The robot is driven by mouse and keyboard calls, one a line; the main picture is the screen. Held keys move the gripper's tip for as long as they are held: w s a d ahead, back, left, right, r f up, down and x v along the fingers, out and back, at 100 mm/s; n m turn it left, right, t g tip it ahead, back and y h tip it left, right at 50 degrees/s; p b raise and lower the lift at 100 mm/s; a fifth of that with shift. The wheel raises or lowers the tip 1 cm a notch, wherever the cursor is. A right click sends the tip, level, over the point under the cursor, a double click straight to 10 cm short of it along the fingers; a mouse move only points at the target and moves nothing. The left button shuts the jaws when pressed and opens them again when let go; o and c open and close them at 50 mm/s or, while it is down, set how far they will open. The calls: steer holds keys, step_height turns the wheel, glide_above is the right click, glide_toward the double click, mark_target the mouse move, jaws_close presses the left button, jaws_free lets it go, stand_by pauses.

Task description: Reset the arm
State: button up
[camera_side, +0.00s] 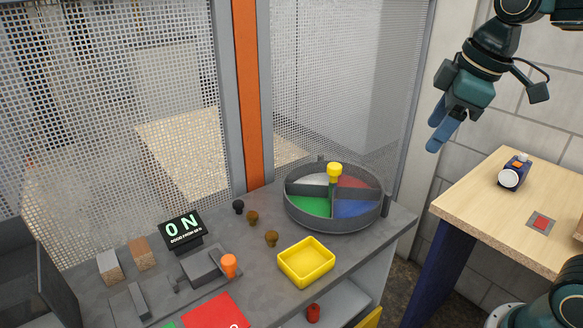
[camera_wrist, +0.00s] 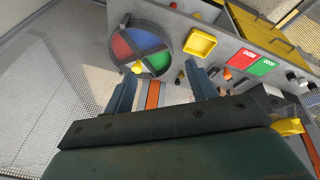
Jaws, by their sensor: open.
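My gripper (camera_side: 440,134) is raised high at the upper right of the side view, above and to the left of the wooden table. Its blue fingers point down and to the left, and it touches nothing. In the wrist view my gripper (camera_wrist: 162,92) shows two blue fingers spread wide with nothing between them. Beyond the fingertips lies the grey bench with its round divided dish (camera_side: 290,213), which also shows in the wrist view (camera_wrist: 166,28).
The bench holds a yellow tray (camera_side: 306,262), an orange knob (camera_side: 229,265), small brown knobs and a lit display (camera_side: 182,231). A wooden table (camera_side: 470,205) at right carries a small blue-and-white device (camera_side: 513,172). A mesh fence with an orange post (camera_side: 247,90) stands behind the bench.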

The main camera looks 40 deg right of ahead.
steer(key=s+f+m+t, duration=0.1)
steer(key=s+f+m, duration=0.5)
steer(key=s, duration=0.4)
steer(key=shift+s+a+t, duration=0.15)
steer(key=shift+a+t, duration=0.15)
steer(key=shift+a, duration=0.1)
